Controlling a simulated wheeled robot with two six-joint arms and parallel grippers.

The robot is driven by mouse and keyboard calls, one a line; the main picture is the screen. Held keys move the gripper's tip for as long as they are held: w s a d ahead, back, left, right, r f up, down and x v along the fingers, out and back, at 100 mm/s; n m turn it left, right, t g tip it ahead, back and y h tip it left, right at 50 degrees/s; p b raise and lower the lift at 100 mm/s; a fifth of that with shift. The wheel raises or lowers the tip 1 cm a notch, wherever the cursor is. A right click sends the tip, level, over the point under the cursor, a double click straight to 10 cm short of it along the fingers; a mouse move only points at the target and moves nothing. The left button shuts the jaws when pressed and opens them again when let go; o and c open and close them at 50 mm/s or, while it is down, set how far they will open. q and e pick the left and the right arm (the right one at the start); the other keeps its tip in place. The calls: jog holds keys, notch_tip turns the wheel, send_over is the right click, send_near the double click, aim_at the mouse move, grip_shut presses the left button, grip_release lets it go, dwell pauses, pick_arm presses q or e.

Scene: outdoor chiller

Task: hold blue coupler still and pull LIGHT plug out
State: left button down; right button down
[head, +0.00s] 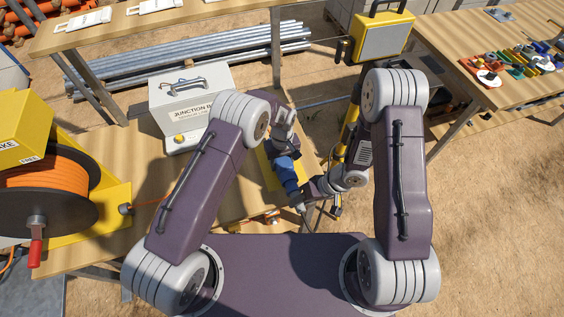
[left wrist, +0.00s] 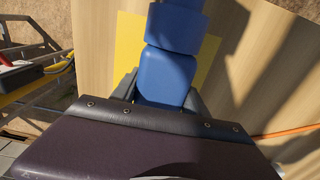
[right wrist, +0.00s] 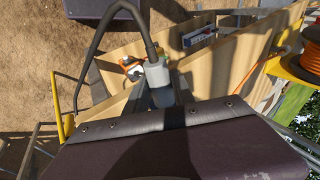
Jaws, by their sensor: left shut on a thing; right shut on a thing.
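The blue coupler (head: 287,172) is above a yellow patch on the wooden table in the head view. My left gripper (left wrist: 163,92) is shut on its blue body (left wrist: 165,72), seen between the fingers in the left wrist view; another blue section (left wrist: 177,25) lies just beyond. My right gripper (head: 307,191) is at the coupler's near end. In the right wrist view it is shut on the plug, which shows a pale grey end (right wrist: 157,73) with a dark cable (right wrist: 121,10) arching away. No LIGHT label is readable. I cannot tell whether plug and coupler are still joined.
A grey junction box (head: 190,105) stands behind my left arm. An orange cable reel (head: 45,190) stands at the left. A yellow case (head: 383,37) is at the back. Several coloured parts lie on the right table (head: 450,45). Bare sand lies between the tables.

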jog(key=shift+s+d, duration=0.3)
jog(key=shift+s, duration=0.6)
jog(key=shift+s+d, duration=0.3)
jog(key=shift+s, duration=0.6)
jog(key=c, duration=1.8)
grip_release()
jog(key=shift+c, duration=0.2)
grip_shut()
pick_arm(q)
jog(key=shift+c, duration=2.4)
grip_release()
jog(key=shift+r, duration=0.1)
